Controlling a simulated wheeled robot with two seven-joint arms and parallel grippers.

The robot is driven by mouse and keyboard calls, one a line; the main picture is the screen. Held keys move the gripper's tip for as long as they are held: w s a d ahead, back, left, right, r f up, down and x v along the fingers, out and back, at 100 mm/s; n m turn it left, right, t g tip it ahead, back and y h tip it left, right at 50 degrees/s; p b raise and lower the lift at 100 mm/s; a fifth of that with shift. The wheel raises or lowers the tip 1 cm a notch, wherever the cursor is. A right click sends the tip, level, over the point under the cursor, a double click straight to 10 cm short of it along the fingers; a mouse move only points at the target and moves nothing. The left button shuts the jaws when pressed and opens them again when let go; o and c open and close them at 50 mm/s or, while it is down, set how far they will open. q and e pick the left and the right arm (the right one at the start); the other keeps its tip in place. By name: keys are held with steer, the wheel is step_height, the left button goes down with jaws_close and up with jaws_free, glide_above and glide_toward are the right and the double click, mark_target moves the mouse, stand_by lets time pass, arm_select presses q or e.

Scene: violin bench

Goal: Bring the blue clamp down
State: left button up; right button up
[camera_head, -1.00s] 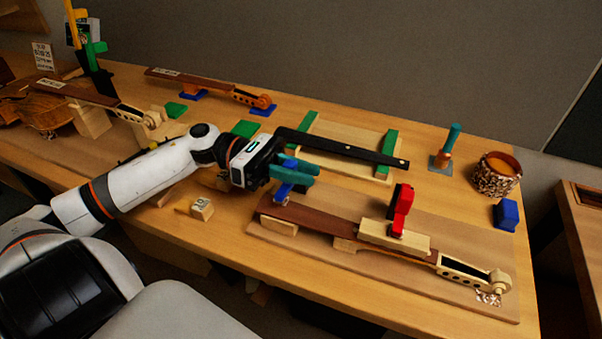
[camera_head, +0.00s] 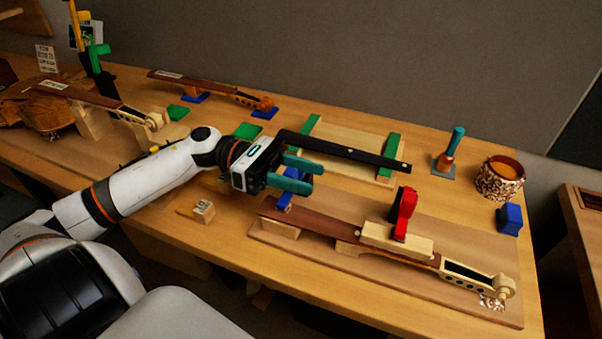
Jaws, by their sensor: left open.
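The blue clamp (camera_head: 284,202) is mostly hidden behind my left gripper; a blue part shows just below the fingers, at the left end of the dark fingerboard (camera_head: 322,222) of a violin neck. I cannot tell whether it touches the neck. My left gripper (camera_head: 302,175) has teal fingers spread apart, one above the other in the picture, around or right beside the clamp's upper part. Contact is unclear. A red clamp (camera_head: 404,214) stands upright on a pale wood block (camera_head: 397,239) over the same neck. My right gripper is out of view.
A black bar (camera_head: 345,152) reaches right, behind my gripper. A small numbered wood block (camera_head: 203,211) lies left of the neck.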

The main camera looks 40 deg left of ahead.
arm_select(q)
step_height(320, 180, up, 10)
stand_by(0.5)
stand_by(0.3)
